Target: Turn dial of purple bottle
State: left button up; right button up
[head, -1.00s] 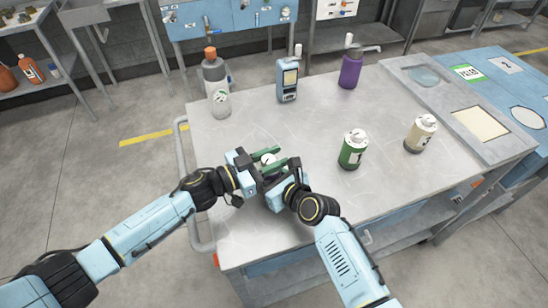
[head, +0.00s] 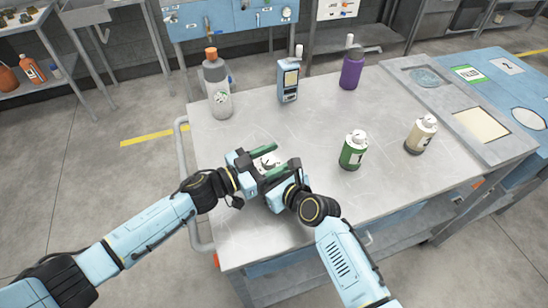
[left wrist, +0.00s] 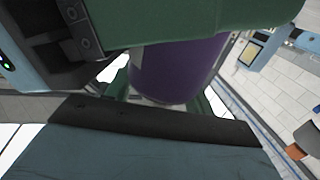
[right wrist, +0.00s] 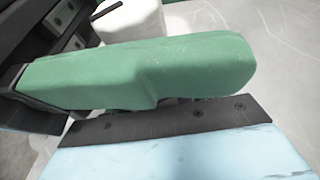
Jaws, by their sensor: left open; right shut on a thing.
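A purple bottle (left wrist: 175,72) stands between my grippers near the table's front left; its purple body shows in the left wrist view. Its white top with a dark dial mark (head: 268,163) shows in the head view, and the white top also shows in the right wrist view (right wrist: 130,22). My left gripper (head: 286,156) is open, its green fingers on either side of the white top, apart from each other. My right gripper (head: 276,192) is shut on the purple bottle, lower down; its fingers are mostly hidden in the head view. The bottle's base is hidden.
Another purple bottle (head: 351,70) stands at the back right. A green bottle (head: 352,152) and a cream bottle (head: 420,136) stand to the right. The table middle is clear.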

pick_arm(q)
jog(key=v, duration=1.2)
jog(key=shift+c, duration=0.2)
jog(key=w+a+n+g+h, duration=0.15)
jog(key=n+g, duration=0.25)
jog(key=n, duration=1.2)
jog(key=w+a+n+g+h, duration=0.1)
jog(key=w+n+g, duration=0.25)
jog(key=n, duration=1.15)
jog(key=d, duration=1.1)
jog(key=shift+d+r, duration=0.35)
jog(key=shift+d, duration=0.05)
jog(key=shift+c, duration=0.3)
